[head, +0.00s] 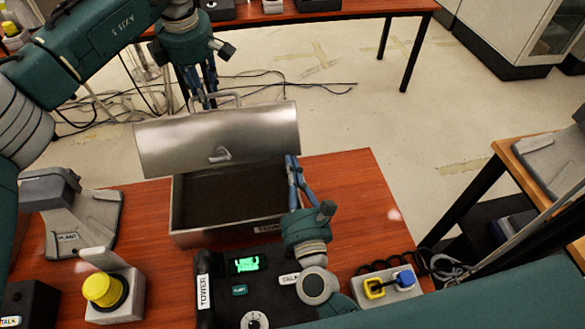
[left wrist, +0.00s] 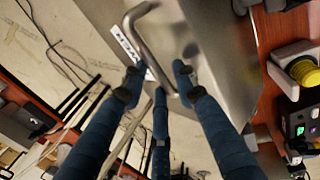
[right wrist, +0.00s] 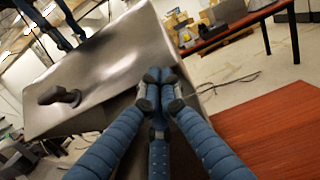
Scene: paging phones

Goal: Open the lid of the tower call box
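The tower call box is a metal box on the red-brown table; its dark inside (head: 228,198) shows. Its lid (head: 220,138) stands raised and tilted back, with a small latch (head: 219,155) on its face. A bent handle (left wrist: 138,22) sits on the lid's outer side beside a white label. My left gripper (head: 205,100) is behind the lid, close to the handle, its fingers spread; contact is unclear. My right gripper (head: 293,165) is at the box's right side. In the right wrist view its fingertips (right wrist: 160,84) are together by the lid's edge, with nothing visible between them.
A black phone (head: 240,290) labelled TOWER stands in front of the box. A yellow button unit (head: 106,290) and a grey PLANT device (head: 75,215) are to the left. A yellow and blue connector unit (head: 388,285) is to the right. Bare table (head: 345,190) lies right of the box.

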